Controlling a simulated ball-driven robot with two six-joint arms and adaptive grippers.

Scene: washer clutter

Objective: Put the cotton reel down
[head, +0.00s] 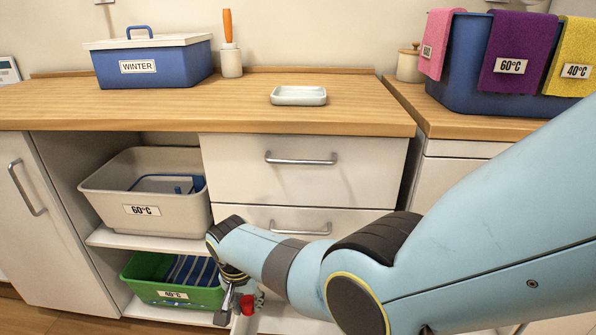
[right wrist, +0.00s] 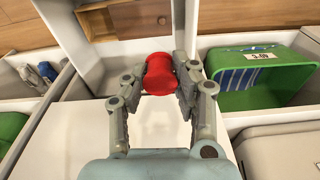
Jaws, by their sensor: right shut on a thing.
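The red cotton reel (right wrist: 160,74) is held between the two fingers of my right gripper (right wrist: 158,84) in the right wrist view. The fingers touch it on both sides. In the head view a small red part of the reel (head: 247,304) shows at my right gripper (head: 240,305), low in front of the cabinet, to the right of the green basket. Whether the reel touches anything below it, I cannot tell. My left gripper is not in view.
A green basket (head: 143,282) marked 40°C and a grey basket (head: 116,190) marked 60°C stand on shelves. A small pale dish (head: 298,96), a blue WINTER box (head: 180,69) and an orange-handled item (head: 230,62) stand on the worktop. Beside the gripper is an open compartment with cloth-like items (right wrist: 38,75).

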